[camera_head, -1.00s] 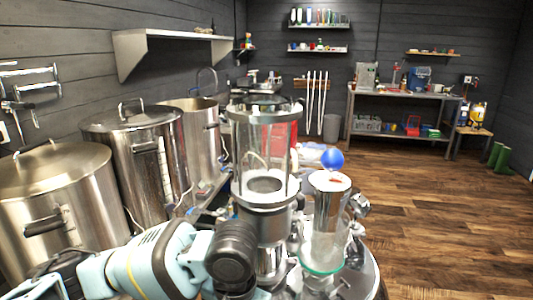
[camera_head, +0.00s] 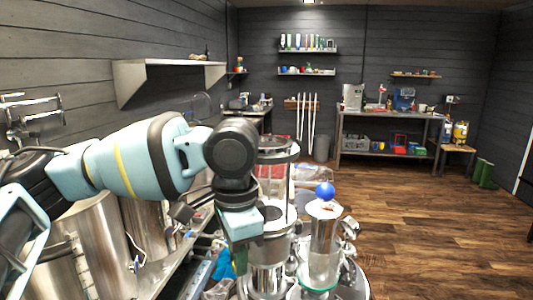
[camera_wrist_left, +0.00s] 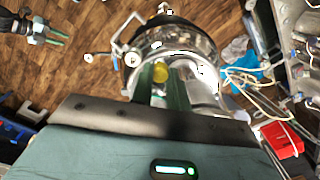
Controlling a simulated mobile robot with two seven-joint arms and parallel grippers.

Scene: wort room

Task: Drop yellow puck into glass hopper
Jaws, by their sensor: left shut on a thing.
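My left gripper (camera_head: 240,258) hangs fingers down in the head view, in front of and just left of the glass hopper (camera_head: 272,175). The hopper is a clear upright cylinder with metal rings, partly hidden by my arm. In the left wrist view the yellow puck (camera_wrist_left: 160,73) sits between the green fingertips of my left gripper (camera_wrist_left: 163,82), which is shut on it. A round shiny metal and glass shape lies behind the puck there; I cannot tell how far below it is. My right gripper (camera_wrist_left: 56,37) shows small at the upper left of the wrist view, fingers apart and empty.
Steel kettles (camera_head: 85,240) stand at the left, partly behind my arm. A red box (camera_wrist_left: 282,140) shows in the wrist view. Wooden floor (camera_head: 420,220) is open at the right.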

